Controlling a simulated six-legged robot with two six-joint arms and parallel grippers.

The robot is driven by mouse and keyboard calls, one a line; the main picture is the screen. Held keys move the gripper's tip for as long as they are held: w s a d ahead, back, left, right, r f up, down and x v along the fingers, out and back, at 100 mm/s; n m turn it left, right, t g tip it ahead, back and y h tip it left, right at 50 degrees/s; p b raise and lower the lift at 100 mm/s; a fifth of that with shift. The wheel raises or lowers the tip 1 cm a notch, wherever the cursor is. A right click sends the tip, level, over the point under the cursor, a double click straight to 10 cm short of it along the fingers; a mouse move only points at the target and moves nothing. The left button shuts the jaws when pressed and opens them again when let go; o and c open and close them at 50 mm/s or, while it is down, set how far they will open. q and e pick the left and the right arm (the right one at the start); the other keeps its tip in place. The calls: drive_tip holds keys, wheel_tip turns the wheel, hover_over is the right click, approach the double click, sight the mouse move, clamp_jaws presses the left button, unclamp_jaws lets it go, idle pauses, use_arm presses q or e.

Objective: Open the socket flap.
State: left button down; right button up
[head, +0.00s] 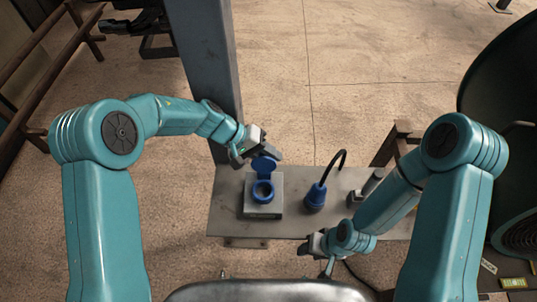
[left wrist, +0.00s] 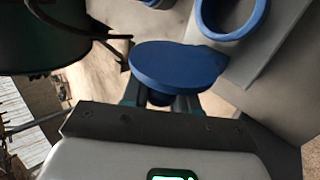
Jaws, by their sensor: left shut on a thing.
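The socket (head: 262,191) is a blue ring on a light grey box (head: 263,210), with its round opening showing. Its blue flap (head: 264,164) stands swung up at the far side of the ring, off the opening. My left gripper (head: 252,155) is at the flap and shut on it. In the left wrist view the flap (left wrist: 178,66) lies at the fingertips (left wrist: 160,98), and the socket ring (left wrist: 232,18) shows at the upper right, uncovered. My right gripper (head: 322,252) is at the near edge of the bench, away from the socket; its jaws are too small to read.
The grey metal bench (head: 290,225) carries the box. A blue plug (head: 316,195) with a black cable stands right of the box. A small grey block (head: 368,185) lies further right, partly behind my right arm. A grey post (head: 212,70) rises behind the bench's left end.

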use_arm(q)
drive_tip(key=c, duration=0.9)
unclamp_jaws()
drive_tip(key=shift+d, duration=0.1)
drive_tip(key=shift+s+f, duration=0.1)
drive_tip(key=shift+f, duration=0.05)
drive_tip(key=shift+s, duration=0.1)
